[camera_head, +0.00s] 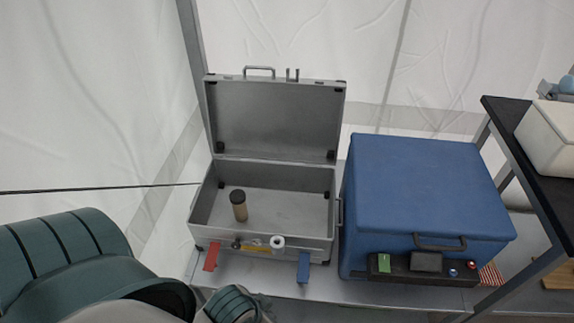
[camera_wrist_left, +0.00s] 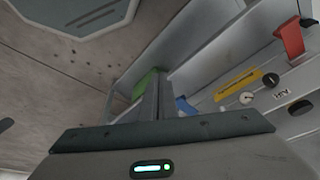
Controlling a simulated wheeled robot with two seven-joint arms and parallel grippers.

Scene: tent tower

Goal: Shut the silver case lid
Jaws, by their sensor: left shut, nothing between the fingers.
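The silver case (camera_head: 295,207) stands open on a grey bench in the head view. Its lid (camera_head: 272,118) is tilted up at the back, with a handle on its top edge. A tan cylinder with a dark cap (camera_head: 239,206) stands inside the case at left. Red (camera_head: 211,257) and blue (camera_head: 304,266) latches hang at the case's front. In the left wrist view my left gripper (camera_wrist_left: 156,90) is shut and empty, with the case's front, yellow label (camera_wrist_left: 238,83) and red latch (camera_wrist_left: 290,38) beyond it. The head view does not show its fingertips. My right gripper is out of view.
A blue cooler box (camera_head: 425,190) stands close to the case's right side, with a dark panel (camera_head: 425,268) at its front. A black shelf (camera_head: 530,160) holding a white box (camera_head: 550,137) is at far right. White tent walls and a pole stand behind the case.

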